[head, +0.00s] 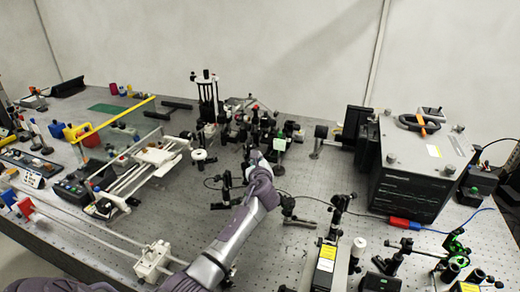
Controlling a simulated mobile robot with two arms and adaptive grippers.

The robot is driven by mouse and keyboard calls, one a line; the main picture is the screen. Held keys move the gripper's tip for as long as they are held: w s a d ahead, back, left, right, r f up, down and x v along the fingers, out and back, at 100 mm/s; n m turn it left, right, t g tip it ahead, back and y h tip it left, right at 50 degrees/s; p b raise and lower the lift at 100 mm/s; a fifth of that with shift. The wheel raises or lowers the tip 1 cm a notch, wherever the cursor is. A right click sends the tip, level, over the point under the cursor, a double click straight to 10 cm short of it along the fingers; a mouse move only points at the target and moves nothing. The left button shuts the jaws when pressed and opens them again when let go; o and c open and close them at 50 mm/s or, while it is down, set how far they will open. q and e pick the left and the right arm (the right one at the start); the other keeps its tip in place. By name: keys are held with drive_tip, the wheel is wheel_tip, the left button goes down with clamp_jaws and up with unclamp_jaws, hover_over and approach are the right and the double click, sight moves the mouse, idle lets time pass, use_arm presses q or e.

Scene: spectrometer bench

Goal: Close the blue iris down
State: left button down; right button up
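No blue iris can be picked out for certain in the head view. A cluster of small dark optics mounts (262,122) stands at the middle of the bench, too small and crowded to tell apart. My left arm reaches up from the lower left, and its gripper (255,158) is at the near side of this cluster. The wrist covers part of what lies there. The fingers are too small to show whether they are open or shut, or whether they touch a mount. My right gripper is not in view.
A large dark instrument box (420,165) stands at the right. A rail assembly with a yellow bar (120,116) is at the left. A mount with a green ring (455,245) and other optics stand front right. Bare perforated bench (285,255) lies right of my arm.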

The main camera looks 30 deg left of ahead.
use_arm(q)
drive_tip(key=shift+a+n+h+p, duration=0.3)
drive_tip(key=shift+n+p, duration=0.3)
drive_tip(key=shift+s+f, duration=0.1)
drive_tip(key=shift+f, duration=0.2)
drive_tip(key=c, duration=1.2)
unclamp_jaws()
drive_tip(key=shift+o, duration=0.2)
drive_tip(key=v, duration=1.2)
drive_tip(key=shift+r, duration=0.2)
